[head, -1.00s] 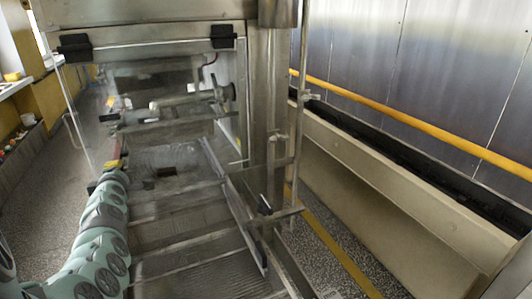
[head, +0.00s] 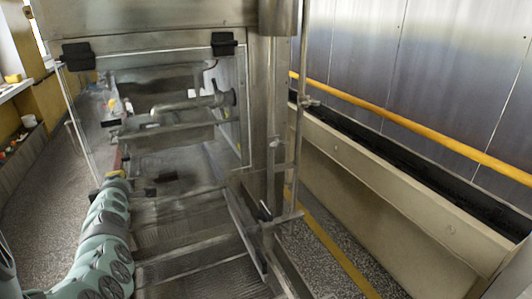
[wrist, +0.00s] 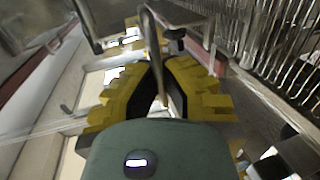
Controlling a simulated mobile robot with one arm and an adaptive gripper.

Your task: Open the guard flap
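The guard flap (head: 90,122) is a clear panel hung from two black hinges on the machine's steel frame. In the head view its left edge slants down towards my arm, and its lower edge is hard to make out. My gripper (head: 118,160) is small and partly hidden near the flap's lower left. In the wrist view my gripper (wrist: 159,62) has two yellow stepped fingers close together. A thin curved grey bar (wrist: 148,25) runs between them. I cannot tell whether the bar belongs to the flap or whether the fingers clamp it.
Pipes (head: 190,103) show behind the clear panel. A mesh conveyor bed (head: 190,235) lies below. A steel post (head: 280,110) stands to the right, with a yellow rail (head: 420,134) along the wall beyond. Open speckled floor (head: 40,200) lies left.

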